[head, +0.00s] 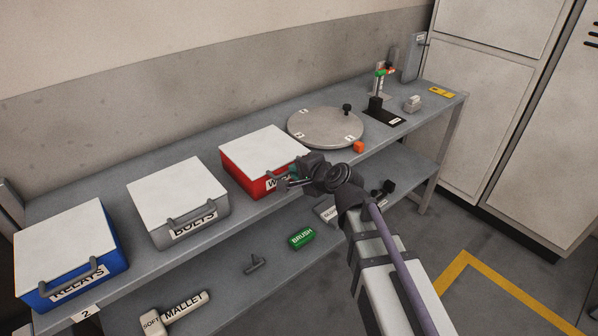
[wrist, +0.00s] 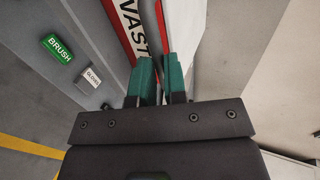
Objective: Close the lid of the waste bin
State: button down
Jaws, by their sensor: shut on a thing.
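The red waste bin (head: 238,180) stands on the bench, with part of its "WASTE" label (wrist: 130,28) showing in the wrist view. Its white lid (head: 262,148) lies over the top of the bin and looks about level. The lid also shows in the wrist view (wrist: 188,35). My gripper (head: 284,182) is at the front right of the bin. In the wrist view its green fingers (wrist: 163,78) are shut on the dark lid handle (wrist: 159,35). My gripper hides part of the bin's front and handle in the head view.
A grey bolts bin (head: 180,200) and a blue relays bin (head: 70,255) stand to the left, both with white lids down. A round turntable (head: 325,127) and a small orange block (head: 359,147) are to the right. A lower shelf holds a green brush box (head: 302,236) and a mallet (head: 175,312).

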jog(key=shift+s+d+f, duration=0.1)
jog(key=shift+s+f, duration=0.15)
jog(key=shift+f, duration=0.1)
jog(key=c, duration=1.2)
grip_release()
jog(key=shift+w, duration=0.15)
jog(key=shift+o, duration=0.2)
jog(key=p+v, duration=0.3)
jog(key=v, duration=0.4)
jog(key=shift+r, duration=0.1)
